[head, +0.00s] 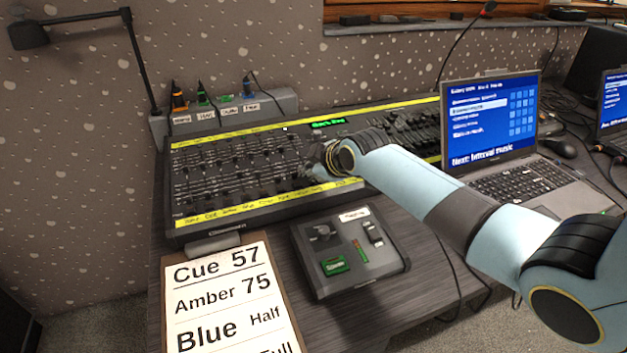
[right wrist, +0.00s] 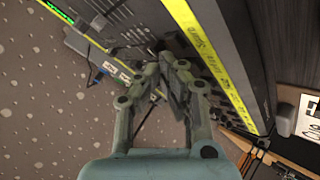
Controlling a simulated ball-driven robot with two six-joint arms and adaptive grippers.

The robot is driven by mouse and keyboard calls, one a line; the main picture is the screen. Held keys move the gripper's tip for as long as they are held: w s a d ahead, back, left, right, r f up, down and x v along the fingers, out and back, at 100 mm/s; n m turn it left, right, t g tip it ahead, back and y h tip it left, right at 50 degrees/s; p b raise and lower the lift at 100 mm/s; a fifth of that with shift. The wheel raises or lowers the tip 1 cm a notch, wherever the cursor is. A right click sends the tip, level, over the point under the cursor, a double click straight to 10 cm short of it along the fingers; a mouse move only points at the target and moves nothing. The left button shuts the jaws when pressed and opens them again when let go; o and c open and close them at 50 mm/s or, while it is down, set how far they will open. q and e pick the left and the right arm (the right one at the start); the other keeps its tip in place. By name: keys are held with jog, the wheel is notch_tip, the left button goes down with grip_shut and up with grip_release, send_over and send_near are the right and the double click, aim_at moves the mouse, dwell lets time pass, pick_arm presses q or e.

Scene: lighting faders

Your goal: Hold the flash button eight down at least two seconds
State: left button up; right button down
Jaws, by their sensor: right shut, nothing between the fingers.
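The lighting desk (head: 235,160) has several rows of faders and small buttons, with yellow label strips along its top and bottom edges. It also fills much of the right wrist view (right wrist: 215,60). My right arm reaches in from the right, and my right gripper (head: 316,166) is over the middle of the desk, partly hidden by its own wrist. In the right wrist view my right gripper (right wrist: 172,62) is shut and empty, its tips close to the button rows. I cannot tell whether they touch a button. Flash button eight cannot be singled out. My left gripper is not in view.
A laptop (head: 490,125) stands right of the desk, near my right arm. A grey box with small items (head: 350,250) and a clipboard with a cue sheet (head: 228,295) lie in front. A box with coloured plugs (head: 225,108) stands behind. A lamp (head: 75,30) rises at left.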

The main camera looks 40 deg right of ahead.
jog(key=shift+f, duration=0.25)
jog(key=shift+f+b, duration=0.3)
jog(key=shift+f, duration=0.05)
dwell(0.5)
dwell(3.1)
jog(key=shift+r+p, duration=0.8)
jog(key=shift+p, duration=0.1)
jog(key=r+p, duration=0.5)
jog(key=shift+s+a, duration=0.1)
jog(key=shift+s, duration=0.15)
dwell(0.6)
